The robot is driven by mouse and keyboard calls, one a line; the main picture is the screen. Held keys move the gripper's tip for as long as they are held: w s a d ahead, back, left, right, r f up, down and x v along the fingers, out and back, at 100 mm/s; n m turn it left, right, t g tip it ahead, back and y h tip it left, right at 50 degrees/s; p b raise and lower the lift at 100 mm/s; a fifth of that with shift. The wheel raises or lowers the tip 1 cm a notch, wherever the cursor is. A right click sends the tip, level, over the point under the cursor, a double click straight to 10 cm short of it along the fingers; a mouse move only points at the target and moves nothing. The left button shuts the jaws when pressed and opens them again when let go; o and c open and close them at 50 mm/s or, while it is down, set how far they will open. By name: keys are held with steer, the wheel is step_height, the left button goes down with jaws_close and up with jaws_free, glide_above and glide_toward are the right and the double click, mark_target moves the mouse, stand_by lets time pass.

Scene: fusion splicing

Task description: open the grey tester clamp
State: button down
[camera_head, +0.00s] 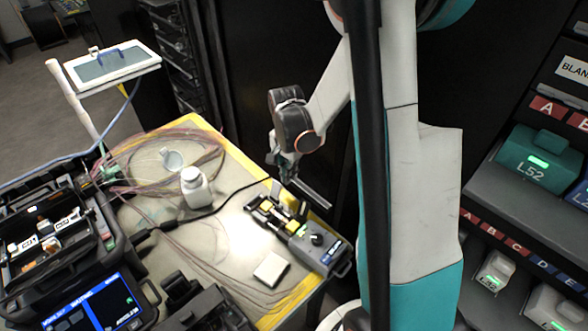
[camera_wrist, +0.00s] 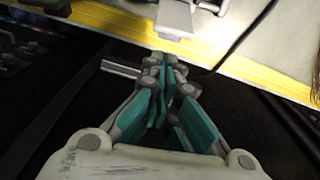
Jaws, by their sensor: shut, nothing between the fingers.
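The grey tester (camera_head: 318,243) sits at the right end of the workbench, with a dark knob and a small blue display. Its clamp (camera_head: 279,211) has dark parts and yellow blocks; I cannot tell clearly whether it is open or shut. My gripper (camera_head: 283,172) is just beyond the table's far right edge, behind the clamp and apart from it. In the wrist view my gripper (camera_wrist: 163,72) has its teal fingers together with nothing between them.
A white bottle (camera_head: 195,187), looped fibres (camera_head: 150,150) and a small white block (camera_head: 271,269) lie on the yellow-edged table (camera_head: 232,173). A black splicer (camera_head: 60,250) stands at left. A grey bar (camera_head: 314,194) shows beside my gripper. Racks stand at right.

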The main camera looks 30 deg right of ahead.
steer(key=shift+s+a+r, duration=0.15)
steer(key=shift+a, duration=0.35)
steer(key=a+r+h, duration=0.1)
steer(key=a+h, duration=0.1)
steer(key=shift+s+r+t+h, duration=0.3)
steer(key=shift+r+t, duration=0.05)
steer(key=shift+t, duration=0.05)
steer(key=shift+r, duration=0.15)
stand_by(0.3)
step_height(320, 180, up, 13)
steer(key=p, duration=0.1)
glide_above(274, 190)
steer(key=shift+s, duration=0.1)
stand_by(0.6)
